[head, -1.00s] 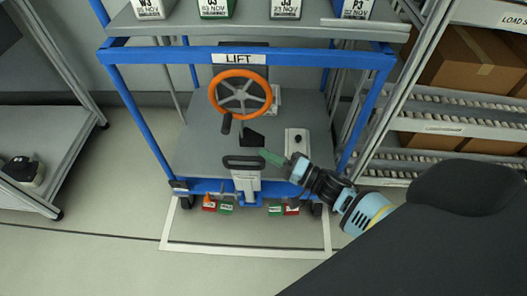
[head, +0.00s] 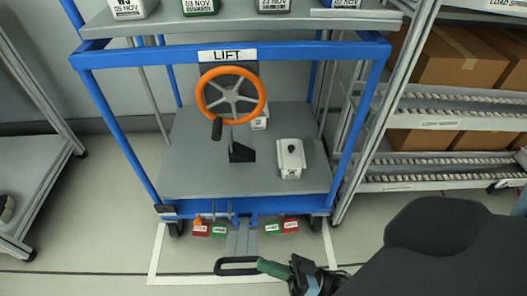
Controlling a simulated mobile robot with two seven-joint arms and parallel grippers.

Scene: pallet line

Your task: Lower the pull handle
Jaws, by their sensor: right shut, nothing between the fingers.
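The black pull handle (head: 236,266), a flat loop, is low at the front of the blue lift cart, near the bottom of the view. Its grey bar (head: 243,236) runs from the cart's lower front edge toward me. My right gripper (head: 262,266) has green fingers, which are shut and lie at the right end of the handle loop. I cannot tell whether the fingertips touch the loop or only overlap it in the view. My left gripper is not in view.
The cart has an orange handwheel (head: 231,95) under a LIFT sign (head: 227,56) and a grey deck (head: 190,165). A roller rack with boxes (head: 465,60) stands right, a shelf (head: 30,150) left.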

